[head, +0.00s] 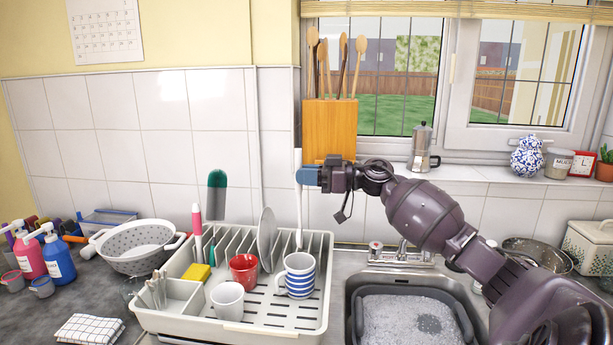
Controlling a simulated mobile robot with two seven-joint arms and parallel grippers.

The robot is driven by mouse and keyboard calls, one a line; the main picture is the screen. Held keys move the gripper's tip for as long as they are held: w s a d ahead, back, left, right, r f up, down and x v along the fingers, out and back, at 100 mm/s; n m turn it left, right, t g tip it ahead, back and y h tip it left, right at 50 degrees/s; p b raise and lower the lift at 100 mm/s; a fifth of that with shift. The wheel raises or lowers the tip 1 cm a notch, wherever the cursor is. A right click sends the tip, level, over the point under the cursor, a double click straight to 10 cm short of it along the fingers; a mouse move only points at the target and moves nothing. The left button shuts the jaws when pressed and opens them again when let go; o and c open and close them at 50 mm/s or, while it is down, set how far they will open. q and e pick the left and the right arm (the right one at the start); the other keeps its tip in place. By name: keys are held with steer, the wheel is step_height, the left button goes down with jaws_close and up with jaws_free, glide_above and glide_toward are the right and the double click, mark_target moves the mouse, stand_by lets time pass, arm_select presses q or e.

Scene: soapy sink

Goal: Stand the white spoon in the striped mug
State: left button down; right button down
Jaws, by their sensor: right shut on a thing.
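The white spoon (299,215) is upright in the middle of the head view. My right gripper (305,176) has blue fingertips and is shut on the spoon, coming in from the right. The striped mug (299,281), white with blue bands, stands upright in the dish rack, directly below the spoon. The spoon's lower end shows close to the mug's back rim; I cannot tell whether it is inside the mug or just above or behind it. My left gripper is not in view.
The cream dish rack (175,319) also holds a red mug (243,272), a white mug (228,301), a plate (267,238) and a yellow sponge (196,273). A wooden utensil block (330,131) stands behind the gripper. A soapy sink (410,318) lies to the right.

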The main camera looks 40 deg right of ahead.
step_height(320, 180, down, 10)
steer(key=b, duration=0.3)
stand_by(1.1)
steer(key=c, duration=1)
jaws_free()
steer(key=v, duration=1)
steer(key=shift+s+d+b, duration=0.25)
steer(key=shift+s+b, duration=0.05)
